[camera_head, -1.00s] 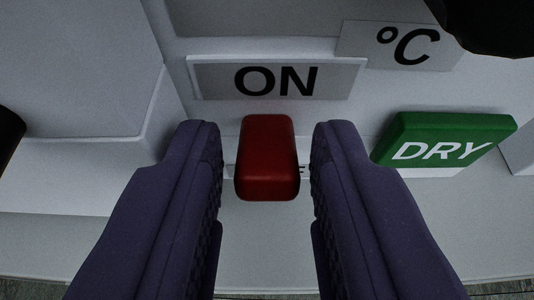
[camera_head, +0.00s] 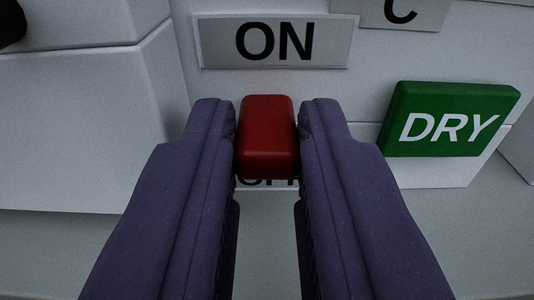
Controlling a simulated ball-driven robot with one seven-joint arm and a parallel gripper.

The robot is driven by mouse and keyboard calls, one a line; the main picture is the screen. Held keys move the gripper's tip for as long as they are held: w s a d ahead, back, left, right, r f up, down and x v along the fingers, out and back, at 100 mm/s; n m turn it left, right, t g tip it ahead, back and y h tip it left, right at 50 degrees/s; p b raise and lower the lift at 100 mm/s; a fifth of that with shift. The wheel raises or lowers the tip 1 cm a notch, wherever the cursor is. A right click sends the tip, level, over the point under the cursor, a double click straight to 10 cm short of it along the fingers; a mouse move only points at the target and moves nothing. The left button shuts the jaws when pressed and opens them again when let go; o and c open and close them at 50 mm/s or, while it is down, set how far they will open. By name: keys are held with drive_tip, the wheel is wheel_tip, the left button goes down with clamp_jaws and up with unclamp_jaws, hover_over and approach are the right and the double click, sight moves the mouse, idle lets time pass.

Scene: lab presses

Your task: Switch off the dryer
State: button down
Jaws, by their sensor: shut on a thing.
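The dryer (camera_head: 165,190) is a light grey panel seen close up. A red switch lever (camera_head: 267,137) stands out from it in the middle of the view. An ON label (camera_head: 275,41) is above the lever. An OFF label (camera_head: 255,182) is below it, mostly hidden behind the lever and fingers. My gripper (camera_head: 267,140) has its two purple fingers shut on the red lever, one on its left side and one on its right. The lever's base is hidden.
A green DRY button (camera_head: 451,119) stands out to the right of my right finger. A plate with a C (camera_head: 400,12) is at the top right. A black round part (camera_head: 10,22) shows at the top left corner. A raised grey housing (camera_head: 85,110) is at the left.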

drive_tip(key=shift+f+t, duration=0.45)
drive_tip(key=shift+t, duration=0.55)
drive_tip(key=shift+f+t, duration=0.45)
drive_tip(key=shift+t, duration=0.55)
drive_tip(key=c, duration=1.3)
unclamp_jaws()
drive_tip(key=p+v, duration=0.1)
drive_tip(key=v, duration=0.6)
drive_tip(key=shift+s+f+p, duration=0.2)
drive_tip(key=shift+s+p, duration=0.1)
drive_tip(key=shift+p, duration=0.1)
